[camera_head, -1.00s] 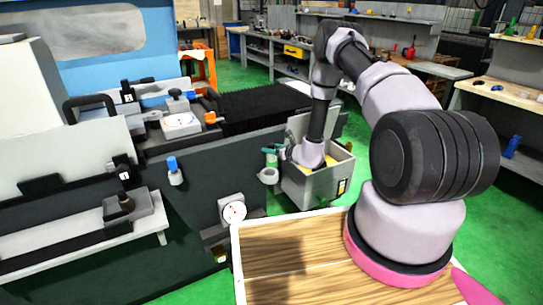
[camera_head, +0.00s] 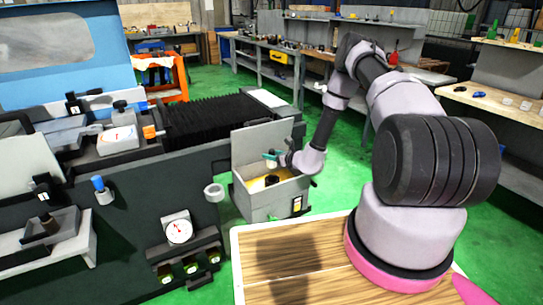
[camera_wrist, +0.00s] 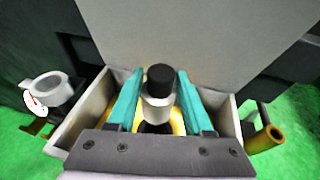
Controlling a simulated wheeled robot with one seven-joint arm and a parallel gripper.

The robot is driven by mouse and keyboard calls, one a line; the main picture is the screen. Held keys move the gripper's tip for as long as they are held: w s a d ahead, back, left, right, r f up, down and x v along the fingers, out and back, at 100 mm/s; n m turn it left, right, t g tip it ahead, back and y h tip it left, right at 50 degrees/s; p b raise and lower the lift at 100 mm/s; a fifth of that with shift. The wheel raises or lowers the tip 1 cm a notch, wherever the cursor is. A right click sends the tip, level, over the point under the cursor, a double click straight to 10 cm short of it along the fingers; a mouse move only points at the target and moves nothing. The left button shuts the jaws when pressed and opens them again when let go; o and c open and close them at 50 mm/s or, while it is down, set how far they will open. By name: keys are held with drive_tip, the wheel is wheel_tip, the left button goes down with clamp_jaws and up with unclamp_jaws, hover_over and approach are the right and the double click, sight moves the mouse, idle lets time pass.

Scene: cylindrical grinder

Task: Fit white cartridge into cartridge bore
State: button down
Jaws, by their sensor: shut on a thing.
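My gripper (camera_wrist: 158,102) has teal fingers shut on the white cartridge (camera_wrist: 157,104), which stands roughly upright between them with a black cap on top. In the head view my gripper (camera_head: 271,157) is over the open grey tank (camera_head: 268,210) on the machine's side, and the cartridge (camera_head: 271,165) shows only as a small pale piece. Below it, a dark round part (camera_head: 271,180) sits amid yellow in the tank; I cannot tell for sure whether this is the cartridge bore.
The tank's raised lid (camera_head: 262,143) stands behind my gripper. A grey ring holder (camera_head: 214,193) and a dial gauge (camera_head: 178,231) are on the machine's side to the left. A wooden top (camera_head: 270,265) lies in front. Green floor is free to the tank's right.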

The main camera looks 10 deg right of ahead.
sight(272, 167)
drive_tip(key=shift+d, duration=0.2)
drive_tip(key=shift+f, duration=2.85)
drive_tip(key=shift+a+f, duration=0.1)
drive_tip(key=shift+f, duration=0.1)
drive_tip(key=shift+f, duration=0.35)
drive_tip(key=shift+f, duration=0.25)
drive_tip(key=shift+r, duration=0.5)
drive_tip(key=shift+f, duration=0.15)
idle(1.2)
drive_tip(key=shift+f, duration=0.3)
drive_tip(key=shift+f, duration=0.3)
